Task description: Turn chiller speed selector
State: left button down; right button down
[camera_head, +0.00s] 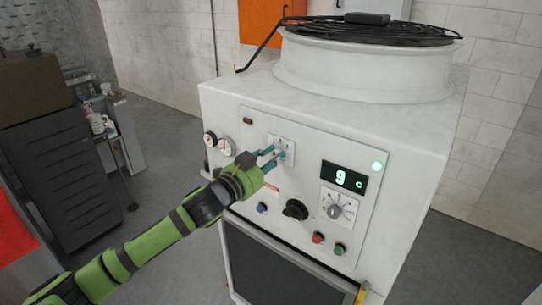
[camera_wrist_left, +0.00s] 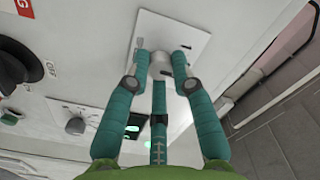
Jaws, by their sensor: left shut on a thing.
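The chiller (camera_head: 225,105) is a white cabinet with a control panel on its front. A small white plate (camera_head: 290,143) with dark marks sits on the upper middle of the panel, and it also shows in the left wrist view (camera_wrist_left: 200,32). A pale selector knob (camera_wrist_left: 163,66) stands on this plate. My left gripper (camera_head: 273,154) reaches in from the left with teal fingers. In the left wrist view, its fingertips (camera_wrist_left: 164,72) are closed around the knob and touch it. The fingers hide the knob in the head view. My right gripper is not in view.
Right of my left gripper are a display (camera_head: 344,177) reading 9 C, a grey dial (camera_head: 334,211) and a black knob (camera_head: 295,209). Red (camera_head: 318,237) and green (camera_head: 340,249) buttons sit below. Two gauges (camera_head: 218,145) are to the left. Open floor lies left of the cabinet.

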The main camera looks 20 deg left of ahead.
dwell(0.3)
pick_arm(q)
jog(key=c, duration=1.1)
grip_release()
jog(key=shift+o, duration=0.2)
jog(key=shift+s, duration=0.1)
jog(key=v, duration=1.2)
